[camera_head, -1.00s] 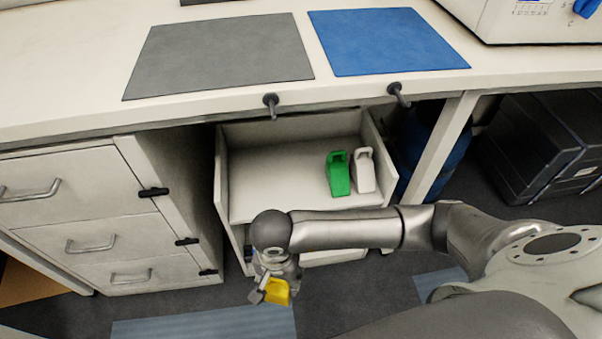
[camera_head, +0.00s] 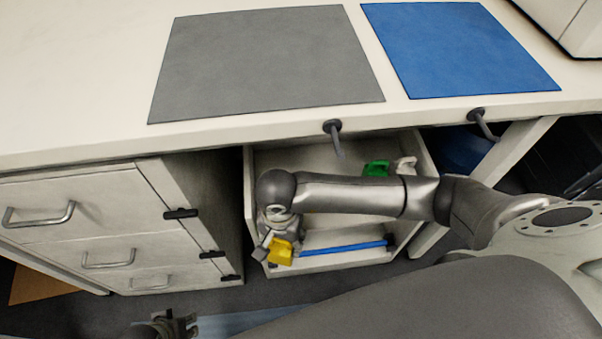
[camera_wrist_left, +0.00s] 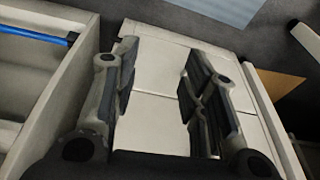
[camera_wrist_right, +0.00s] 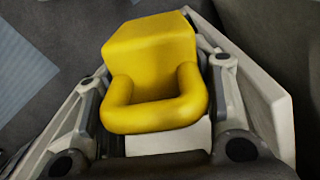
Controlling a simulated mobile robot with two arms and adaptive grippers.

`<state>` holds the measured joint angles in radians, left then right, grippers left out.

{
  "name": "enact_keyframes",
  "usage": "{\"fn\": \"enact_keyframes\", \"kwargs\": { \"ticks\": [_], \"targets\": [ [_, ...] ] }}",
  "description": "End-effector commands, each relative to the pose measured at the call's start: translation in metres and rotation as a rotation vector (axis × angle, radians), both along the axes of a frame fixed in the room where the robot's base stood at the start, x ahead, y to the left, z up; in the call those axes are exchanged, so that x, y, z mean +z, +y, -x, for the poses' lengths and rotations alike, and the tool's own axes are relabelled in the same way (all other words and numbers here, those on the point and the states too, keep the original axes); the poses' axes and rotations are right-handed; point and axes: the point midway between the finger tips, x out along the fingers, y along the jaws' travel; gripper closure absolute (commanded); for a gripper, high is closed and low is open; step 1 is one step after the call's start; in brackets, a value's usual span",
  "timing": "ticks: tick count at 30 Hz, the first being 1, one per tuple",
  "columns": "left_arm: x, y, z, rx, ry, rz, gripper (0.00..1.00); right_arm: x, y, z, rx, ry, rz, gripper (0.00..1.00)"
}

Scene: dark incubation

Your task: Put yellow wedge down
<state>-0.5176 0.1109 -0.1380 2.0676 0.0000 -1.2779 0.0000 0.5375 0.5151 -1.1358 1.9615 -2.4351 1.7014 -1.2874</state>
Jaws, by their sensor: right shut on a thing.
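A yellow wedge (camera_head: 281,252) with a loop handle is held in my right gripper (camera_head: 269,248), beside the front left corner of the open drawer (camera_head: 251,195) in the head view. The right wrist view shows the yellow wedge (camera_wrist_right: 150,50) between the two fingers. A green wedge (camera_head: 376,168) and a white wedge (camera_head: 405,164) stand in the drawer, partly hidden behind my right arm. My left gripper (camera_head: 174,325) is low at the bottom edge of the head view. In the left wrist view its fingers (camera_wrist_left: 157,95) are apart with nothing between them.
A grey mat (camera_head: 265,65) and a blue mat (camera_head: 460,48) lie on the counter above. Two dark hooks (camera_head: 333,128) stick out from the counter's front edge. A closed drawer cabinet (camera_head: 100,225) stands left of the open drawer. A blue bar (camera_head: 345,248) runs along the drawer front.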

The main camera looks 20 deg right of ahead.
Motion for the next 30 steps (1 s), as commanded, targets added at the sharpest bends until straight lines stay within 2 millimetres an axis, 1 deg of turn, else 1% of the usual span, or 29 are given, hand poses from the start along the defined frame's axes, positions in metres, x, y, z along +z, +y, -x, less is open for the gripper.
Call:
{"fn": "enact_keyframes", "kwargs": {
  "ticks": [1,9,12,15,18,22,24,27,30],
  "targets": [
    [0.002,0.000,0.000,0.000,-0.001,0.000,0.60,0.000,-0.004,-0.014,-0.006,-0.003,0.000,0.82],
    [0.021,0.001,0.000,0.002,-0.013,0.001,0.60,-0.001,-0.023,-0.085,-0.006,-0.003,-0.001,0.82],
    [0.031,0.001,0.001,0.003,-0.018,0.001,0.60,-0.001,-0.031,-0.109,-0.005,-0.003,-0.002,0.82],
    [0.039,0.002,0.002,0.003,-0.021,0.001,0.60,0.000,-0.036,-0.128,-0.004,-0.001,-0.003,0.82],
    [0.045,0.002,0.003,0.005,-0.023,0.000,0.60,0.000,-0.040,-0.140,-0.002,-0.002,-0.002,0.82],
    [0.050,0.002,0.004,0.004,-0.026,0.001,0.60,0.000,-0.042,-0.148,0.000,-0.003,-0.002,0.82],
    [0.053,0.002,0.005,0.004,-0.027,0.001,0.60,0.000,-0.044,-0.155,-0.002,-0.002,-0.002,0.82],
    [0.065,0.003,0.007,0.006,-0.037,0.001,0.60,-0.021,-0.043,-0.152,-0.001,0.005,-0.004,0.82],
    [0.075,0.003,0.010,0.006,-0.040,0.001,0.60,-0.032,-0.044,-0.153,-0.001,0.002,-0.003,0.82]
  ]
}}
